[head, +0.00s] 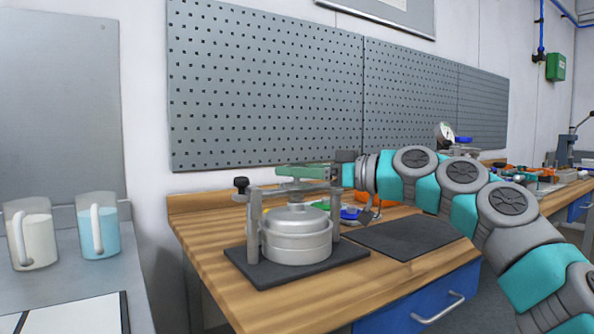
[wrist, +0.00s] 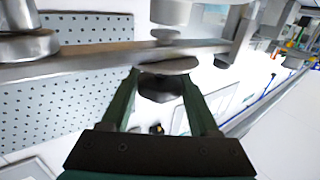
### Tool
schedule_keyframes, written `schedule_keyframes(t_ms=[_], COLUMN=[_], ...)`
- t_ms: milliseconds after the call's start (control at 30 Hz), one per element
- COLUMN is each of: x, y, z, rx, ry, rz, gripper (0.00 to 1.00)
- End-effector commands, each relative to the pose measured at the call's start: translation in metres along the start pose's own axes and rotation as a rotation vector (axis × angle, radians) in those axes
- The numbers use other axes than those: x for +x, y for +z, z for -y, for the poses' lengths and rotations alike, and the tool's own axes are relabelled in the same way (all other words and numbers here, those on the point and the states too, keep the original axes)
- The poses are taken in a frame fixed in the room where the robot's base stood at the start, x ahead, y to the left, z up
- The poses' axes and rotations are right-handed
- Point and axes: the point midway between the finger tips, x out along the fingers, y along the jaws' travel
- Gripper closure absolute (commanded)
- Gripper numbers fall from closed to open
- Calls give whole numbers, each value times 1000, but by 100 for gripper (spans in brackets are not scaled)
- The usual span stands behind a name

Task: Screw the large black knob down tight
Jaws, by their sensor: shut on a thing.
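A silver lidded drum (head: 297,235) stands in a metal clamp frame with a crossbar above its lid. The crossbar (wrist: 90,62) shows large in the wrist view, which looks upside down. My gripper (head: 283,172) reaches over the crossbar from the right with its green fingers. In the wrist view, my gripper (wrist: 162,82) is shut around the large black knob (wrist: 160,88), one finger on each side. The knob sits against the crossbar's top side. In the head view the fingers hide most of the knob.
A smaller black knob (head: 241,184) tops the left post. The frame stands on a dark base plate (head: 262,280) on a wooden bench (head: 210,270). A dark mat (head: 410,238) lies to the right. Two jugs (head: 98,232) stand at left. A pegboard (head: 265,90) is behind.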

Motion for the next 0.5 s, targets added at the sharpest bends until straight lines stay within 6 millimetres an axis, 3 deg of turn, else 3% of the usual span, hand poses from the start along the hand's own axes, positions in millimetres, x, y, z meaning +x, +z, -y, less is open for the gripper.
schedule_keyframes(t_ms=[500], x=[0], y=[6], z=[0], rx=[-4], ry=[109], rz=[5], gripper=[94])
